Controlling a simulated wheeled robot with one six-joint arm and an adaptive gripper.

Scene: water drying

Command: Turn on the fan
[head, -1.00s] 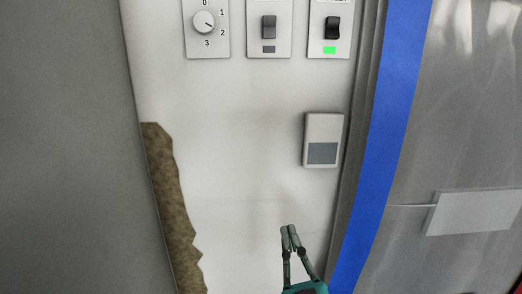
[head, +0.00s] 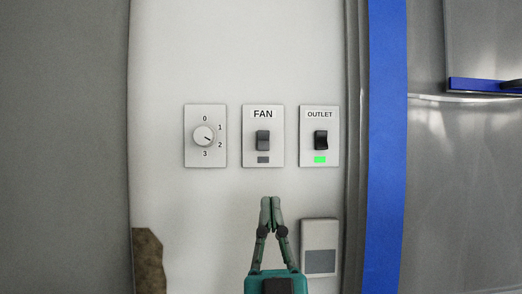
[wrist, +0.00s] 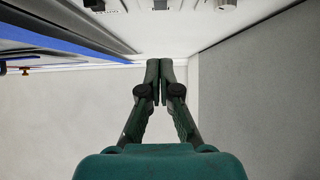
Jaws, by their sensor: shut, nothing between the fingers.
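The fan switch (head: 263,141) is a grey rocker on a white plate marked FAN, in the middle of the wall panel in the head view. The small indicator (head: 263,160) below it is dark grey and unlit. My gripper (head: 271,200) is shut and empty, its fingertips together a little below the fan plate in the picture. I cannot tell how far the tips are from the wall. In the wrist view my gripper (wrist: 160,62) is also shut, pointing away from the camera, with parts of wall fittings cut off at the top edge.
A dial (head: 203,136) numbered 0 to 3 is left of the fan switch, pointing near 2. The outlet switch (head: 321,140) on the right has a lit green indicator. A grey-white box (head: 319,247) is below it. A blue strip (head: 385,150) runs down the right side.

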